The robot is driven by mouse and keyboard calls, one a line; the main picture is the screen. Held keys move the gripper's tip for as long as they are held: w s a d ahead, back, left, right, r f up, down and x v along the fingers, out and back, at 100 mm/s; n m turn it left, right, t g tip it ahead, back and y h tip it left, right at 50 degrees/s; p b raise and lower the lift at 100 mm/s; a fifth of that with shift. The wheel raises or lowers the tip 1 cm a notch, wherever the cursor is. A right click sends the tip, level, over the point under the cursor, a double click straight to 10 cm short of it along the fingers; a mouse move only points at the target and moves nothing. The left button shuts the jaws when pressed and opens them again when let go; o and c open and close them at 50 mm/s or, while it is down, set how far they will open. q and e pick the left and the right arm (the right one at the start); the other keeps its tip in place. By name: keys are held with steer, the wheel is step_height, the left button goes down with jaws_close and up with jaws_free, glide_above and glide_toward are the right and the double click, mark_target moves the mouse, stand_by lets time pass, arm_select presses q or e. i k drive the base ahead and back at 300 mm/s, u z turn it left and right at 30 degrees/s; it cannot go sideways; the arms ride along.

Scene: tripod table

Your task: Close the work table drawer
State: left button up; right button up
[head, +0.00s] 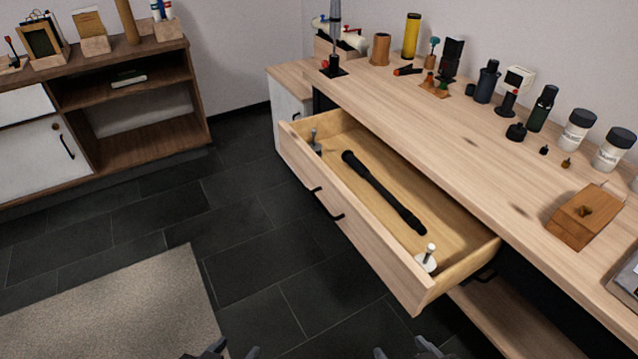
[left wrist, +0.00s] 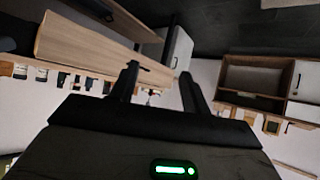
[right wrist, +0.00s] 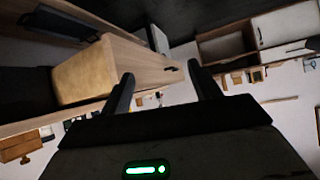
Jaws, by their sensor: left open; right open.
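The work table (head: 440,120) has a light wood top and stands at the right in the head view. Its drawer (head: 350,222) is pulled well out, with dark handles on its front. The left wrist view shows the left gripper (left wrist: 158,82) open and empty. The right wrist view shows the right gripper (right wrist: 160,88) open and empty, with the drawer (right wrist: 105,70) beyond its fingers.
Bottles, jars and small tools stand along the back of the table, with a wooden block (head: 585,215) near the right. A shelf cabinet (head: 130,110) stands at the far left. A beige rug (head: 110,305) lies on the dark tiled floor, which is clear before the drawer.

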mark_target(464, 243)
steer(key=u, duration=1.4)
steer(key=i, duration=0.4)
steer(key=z, duration=2.1)
